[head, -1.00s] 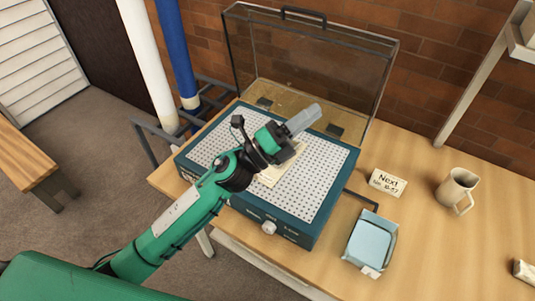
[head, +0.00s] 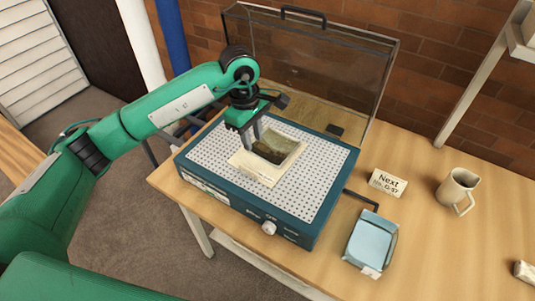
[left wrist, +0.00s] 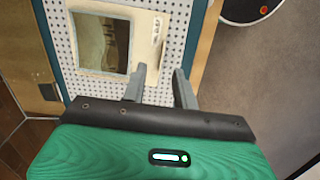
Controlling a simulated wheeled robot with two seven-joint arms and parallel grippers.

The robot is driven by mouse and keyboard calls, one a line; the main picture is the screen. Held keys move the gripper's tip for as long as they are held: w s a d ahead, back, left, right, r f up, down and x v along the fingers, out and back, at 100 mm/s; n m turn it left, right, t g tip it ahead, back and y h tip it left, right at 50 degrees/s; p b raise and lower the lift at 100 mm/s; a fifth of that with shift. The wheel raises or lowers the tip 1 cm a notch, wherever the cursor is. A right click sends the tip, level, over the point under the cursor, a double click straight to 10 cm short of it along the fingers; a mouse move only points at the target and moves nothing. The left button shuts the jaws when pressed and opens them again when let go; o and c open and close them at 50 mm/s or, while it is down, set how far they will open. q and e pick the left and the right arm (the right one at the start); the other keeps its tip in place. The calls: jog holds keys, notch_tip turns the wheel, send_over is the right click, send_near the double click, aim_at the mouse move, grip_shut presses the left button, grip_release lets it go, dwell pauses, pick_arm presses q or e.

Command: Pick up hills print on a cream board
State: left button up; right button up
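The hills print on a cream board (head: 257,172) lies on the perforated white top of a blue box-like table (head: 316,188). Its dark picture faces up, with a wide cream margin toward the front. It also shows in the left wrist view (left wrist: 146,40). My left gripper (head: 250,142) points down over the board's left part in the head view. In the left wrist view its two fingers (left wrist: 160,68) are apart with nothing between them, near the board's cream edge. Whether the fingertips touch the board I cannot tell. My right gripper is not in view.
A clear hinged lid (head: 320,70) stands open behind the perforated top. A "Next" card (head: 388,183), a light-blue tray (head: 371,243) and a beige mug (head: 456,190) stand on the wooden table to the right. White and blue posts rise at the back left.

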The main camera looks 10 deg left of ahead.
pick_arm(q)
jog(key=a+y, duration=0.1)
jog(key=a, duration=0.1)
jog(key=p, duration=0.3)
send_near(247, 164)
jog(key=s, duration=0.2)
jog(key=s+d+f, duration=0.1)
jog(key=shift+s+d, duration=0.15)
jog(key=shift+s, duration=0.1)
jog(key=shift+s+f+p, duration=0.1)
jog(key=shift+f+p, duration=0.2)
jog(key=shift+f, duration=0.25)
notch_tip(247, 164, down, 3)
jog(key=shift+s+d+f+p, duration=0.1)
jog(key=shift+p, duration=0.75)
jog(key=shift+f, duration=0.55)
grip_shut()
